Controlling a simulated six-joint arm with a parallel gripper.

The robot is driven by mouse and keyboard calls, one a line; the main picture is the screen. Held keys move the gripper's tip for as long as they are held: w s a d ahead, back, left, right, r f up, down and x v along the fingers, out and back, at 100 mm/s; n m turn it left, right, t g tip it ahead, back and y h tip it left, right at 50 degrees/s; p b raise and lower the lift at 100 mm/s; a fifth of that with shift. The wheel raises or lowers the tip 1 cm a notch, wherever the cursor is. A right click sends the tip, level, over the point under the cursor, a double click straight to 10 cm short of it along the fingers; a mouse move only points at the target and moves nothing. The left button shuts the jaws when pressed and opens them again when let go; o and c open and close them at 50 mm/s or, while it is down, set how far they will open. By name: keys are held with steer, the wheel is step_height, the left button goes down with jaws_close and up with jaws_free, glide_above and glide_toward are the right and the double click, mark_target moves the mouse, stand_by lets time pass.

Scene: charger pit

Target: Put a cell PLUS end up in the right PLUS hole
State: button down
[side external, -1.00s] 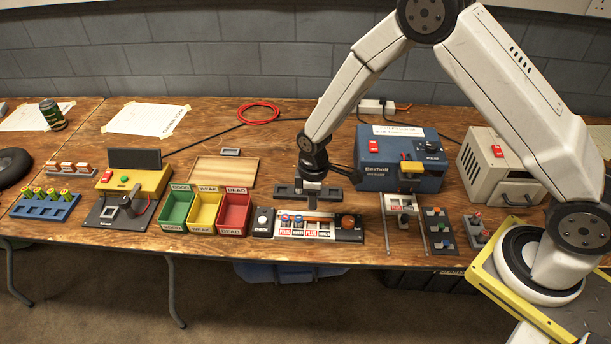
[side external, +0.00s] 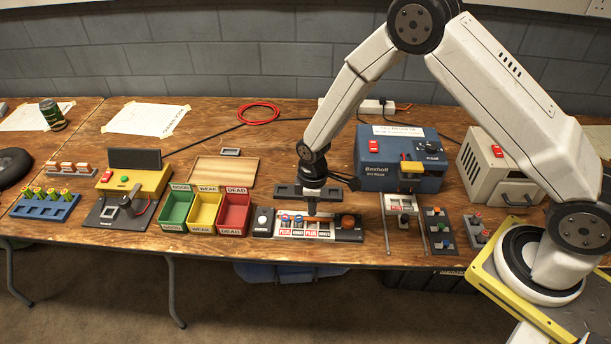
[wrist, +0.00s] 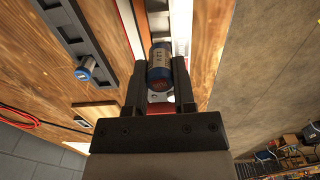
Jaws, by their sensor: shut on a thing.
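The charger (side external: 268,232) is a dark strip with a white middle, labelled PLUS and MINUS in red and white, at the front of the bench. My gripper (side external: 312,212) is over its right part, near the right PLUS label. The cell's far end and the hole below are hidden. Blue-ended round parts show at the charger's left holes. I cannot tell from the side whether the held cell touches the charger.
A dark rack (side external: 284,190) lies behind the charger; in the wrist view another blue-ended cell (wrist: 86,68) is in it. Red, yellow and green bins (side external: 234,222) stand left. A blue tester (side external: 372,172) and a slide stand (side external: 387,230) are to the right.

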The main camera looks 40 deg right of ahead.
mark_target(312, 228)
steer(key=shift+f, duration=2.85)
steer(key=shift+f, duration=0.35)
steer(key=shift+c, duration=1.8)
jaws_free()
steer(key=shift+r, duration=0.2)
steer(key=shift+r, duration=3.35)
steer(key=shift+r, duration=0.1)
